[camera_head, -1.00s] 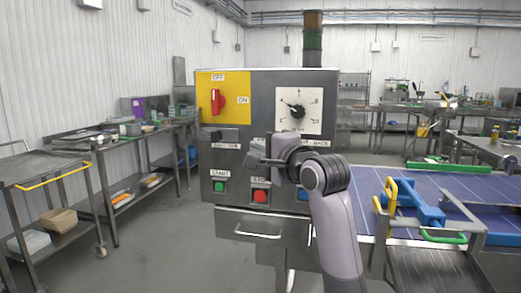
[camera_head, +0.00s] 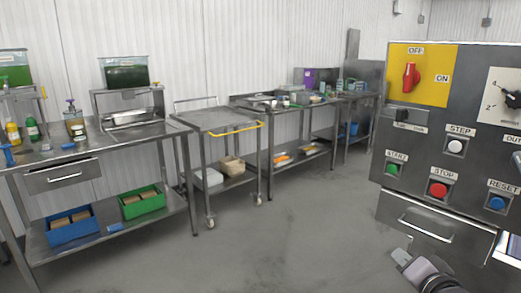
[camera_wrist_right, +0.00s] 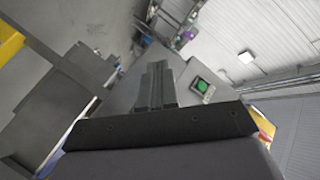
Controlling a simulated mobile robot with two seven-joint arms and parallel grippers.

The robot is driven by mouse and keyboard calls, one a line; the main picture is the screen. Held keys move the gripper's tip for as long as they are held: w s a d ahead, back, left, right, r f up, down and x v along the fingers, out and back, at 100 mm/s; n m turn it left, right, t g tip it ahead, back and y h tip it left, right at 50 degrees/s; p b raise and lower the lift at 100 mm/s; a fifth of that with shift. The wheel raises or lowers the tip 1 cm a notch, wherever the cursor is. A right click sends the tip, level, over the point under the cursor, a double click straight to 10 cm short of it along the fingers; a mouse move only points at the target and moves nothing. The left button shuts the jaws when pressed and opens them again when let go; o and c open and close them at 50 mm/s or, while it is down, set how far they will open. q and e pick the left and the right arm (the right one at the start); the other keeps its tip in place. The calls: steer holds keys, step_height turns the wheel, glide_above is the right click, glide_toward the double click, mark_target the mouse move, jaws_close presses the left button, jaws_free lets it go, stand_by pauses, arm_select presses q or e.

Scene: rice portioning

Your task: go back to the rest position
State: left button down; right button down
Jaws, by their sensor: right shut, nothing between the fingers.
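My right gripper (camera_head: 402,257) shows low in the head view, in front of the lower part of the grey control cabinet (camera_head: 430,140). It also shows in the right wrist view (camera_wrist_right: 158,68), with its fingers together and nothing between them. My left gripper is not in view. The cabinet carries a red switch (camera_head: 410,76) on a yellow plate, a white STEP button (camera_head: 455,146), a green START button (camera_head: 392,169), a red STOP button (camera_head: 438,189) and a blue RESET button (camera_head: 497,203). The dial (camera_head: 505,95) is cut by the right edge.
A steel bench (camera_head: 100,150) with bottles stands at the left; a blue bin (camera_head: 72,232) and a green bin (camera_head: 143,206) are on its lower shelf. A wheeled cart (camera_head: 215,122) stands beside it. The grey floor (camera_head: 285,235) in the middle is clear.

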steer(key=s+a+f+n+g, duration=0.1)
steer(key=s+a+f+n, duration=0.2)
steer(key=s+f, duration=0.5)
steer(key=s+a+f+n+g+y, duration=0.1)
steer(key=s+a+f+n, duration=0.2)
steer(key=s+f, duration=0.5)
steer(key=s+a+f+n+g+y, duration=0.1)
steer(key=s+a+f+n, duration=0.3)
steer(key=s+f, duration=0.4)
steer(key=shift+s+f+n+g, duration=0.15)
steer(key=shift+f+n+g, duration=0.25)
steer(key=shift+n+g, duration=0.3)
